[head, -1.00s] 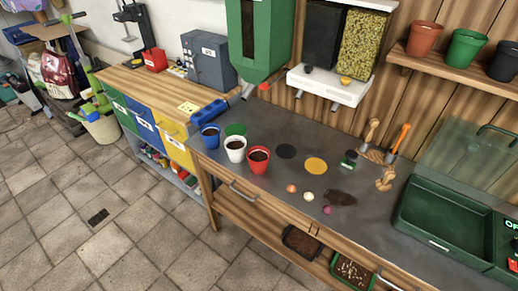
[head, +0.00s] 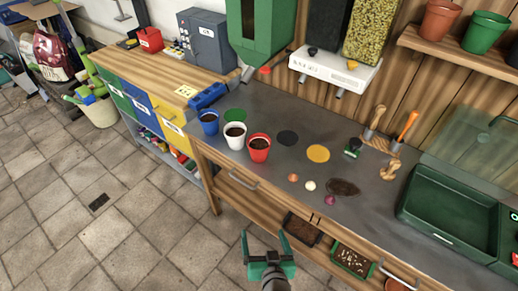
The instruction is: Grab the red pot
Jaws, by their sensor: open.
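The red pot (head: 259,148) stands upright on the grey workbench top (head: 290,117), filled with dark soil. A white pot (head: 235,135) with soil stands close on its left, and a blue pot (head: 209,123) stands left of that. My gripper (head: 263,238) is at the bottom of the head view, in front of the bench and low in the picture, below the red pot. Its two green fingers are spread apart with nothing between them. It is well apart from the red pot.
Small balls and a soil patch (head: 342,187) lie to the right. A green dispenser (head: 258,35) hangs behind the pots.

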